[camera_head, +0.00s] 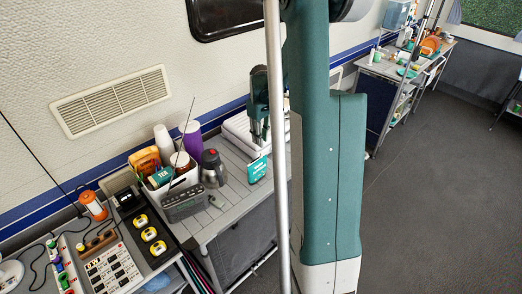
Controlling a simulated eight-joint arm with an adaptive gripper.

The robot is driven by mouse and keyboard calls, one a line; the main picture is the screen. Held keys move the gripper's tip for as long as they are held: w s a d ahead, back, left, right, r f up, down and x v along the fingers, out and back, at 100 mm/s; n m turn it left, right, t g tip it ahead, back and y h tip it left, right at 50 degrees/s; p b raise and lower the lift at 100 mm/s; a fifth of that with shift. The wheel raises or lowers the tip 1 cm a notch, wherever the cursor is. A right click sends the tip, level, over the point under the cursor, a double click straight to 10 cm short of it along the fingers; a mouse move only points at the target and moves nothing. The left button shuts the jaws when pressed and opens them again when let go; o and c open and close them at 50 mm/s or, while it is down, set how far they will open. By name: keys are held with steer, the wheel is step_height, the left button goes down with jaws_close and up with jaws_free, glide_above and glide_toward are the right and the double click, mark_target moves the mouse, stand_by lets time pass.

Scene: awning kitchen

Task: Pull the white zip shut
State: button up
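I cannot make out a white zip in this view. A grey fabric front (245,240) hangs under the slatted table (228,210), partly hidden by my teal arm and the silver pole. A dark green and grey part, which looks like my gripper (260,139), points down over the back right of the table, left of my arm's large teal link. It stands close to white folded or rolled items (238,129) and a teal-and-white card or box. Its fingertips are too small and covered to show whether they are open or touching anything.
On the table are a flask (213,168), a dark radio-like box (184,205) and a white caddy with cups. A lower counter (150,268) at left holds tape measures and a switch panel. A cluttered table (392,70) stands far right. The dark floor (430,190) is open.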

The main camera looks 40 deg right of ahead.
mark_target(261, 155)
steer(key=shift+f, duration=0.1)
steer(key=shift+f+p, duration=0.3)
steer(key=shift+f, duration=3.5)
steer(key=shift+c, duration=0.5)
jaws_close()
